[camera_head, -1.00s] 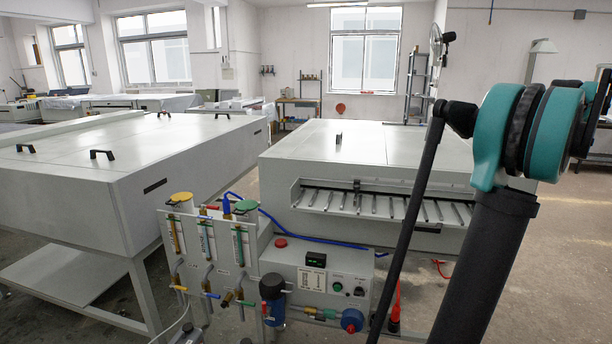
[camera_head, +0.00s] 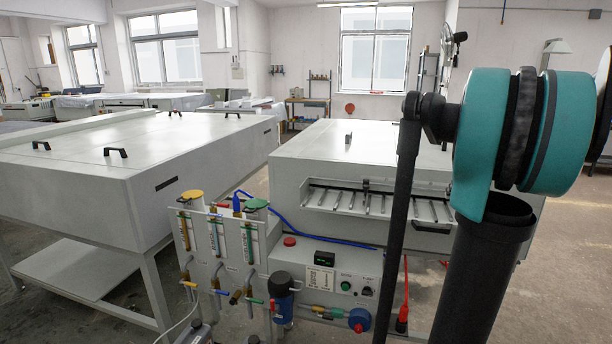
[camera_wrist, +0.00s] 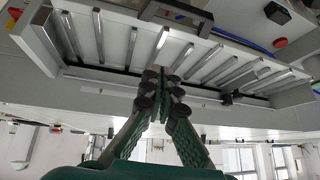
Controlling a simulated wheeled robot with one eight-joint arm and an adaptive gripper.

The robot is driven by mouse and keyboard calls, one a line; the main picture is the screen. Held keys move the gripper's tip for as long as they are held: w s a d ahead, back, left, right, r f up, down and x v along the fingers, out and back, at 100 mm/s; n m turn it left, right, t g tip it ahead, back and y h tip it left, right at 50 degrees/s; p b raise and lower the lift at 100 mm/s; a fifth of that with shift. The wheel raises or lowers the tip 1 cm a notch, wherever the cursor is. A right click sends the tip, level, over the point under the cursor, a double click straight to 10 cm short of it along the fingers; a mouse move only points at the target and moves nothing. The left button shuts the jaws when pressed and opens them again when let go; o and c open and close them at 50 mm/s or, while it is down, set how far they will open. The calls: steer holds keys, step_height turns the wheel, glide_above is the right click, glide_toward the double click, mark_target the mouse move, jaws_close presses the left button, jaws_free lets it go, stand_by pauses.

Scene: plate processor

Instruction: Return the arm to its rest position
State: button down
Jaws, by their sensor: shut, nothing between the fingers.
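My gripper (camera_wrist: 169,88) shows in the wrist view with its two fingers together, shut and empty. The wrist view is upside down. Behind the fingertips is the slotted front of the plate processor (camera_wrist: 200,30), with a row of metal bars; I cannot tell the exact gap, and no contact shows. In the head view the processor (camera_head: 300,160) stands in the middle with its slotted tray facing me. My arm (camera_head: 505,140), with teal and black joints, stands at the right. The gripper itself is outside the head view.
A control panel (camera_head: 326,262) with flow tubes (camera_head: 215,235), a blue filter (camera_head: 282,290) and a red button (camera_head: 290,241) stands in front of the processor. A large grey cabinet (camera_head: 110,165) fills the left. Open floor (camera_head: 570,240) shows at the right.

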steer(key=s+a+f, duration=0.4)
steer(key=a+f, duration=0.3)
steer(key=a, duration=0.3)
steer(key=s+a+f+n+g, duration=0.1)
steer(key=s+a+f, duration=0.7)
steer(key=s, duration=0.3)
steer(key=s+a+f+n+g, duration=0.1)
steer(key=s+a+f, duration=0.8)
steer(key=s, duration=0.2)
steer(key=shift+s+f+g, duration=0.35)
steer(key=shift+s+g, duration=0.05)
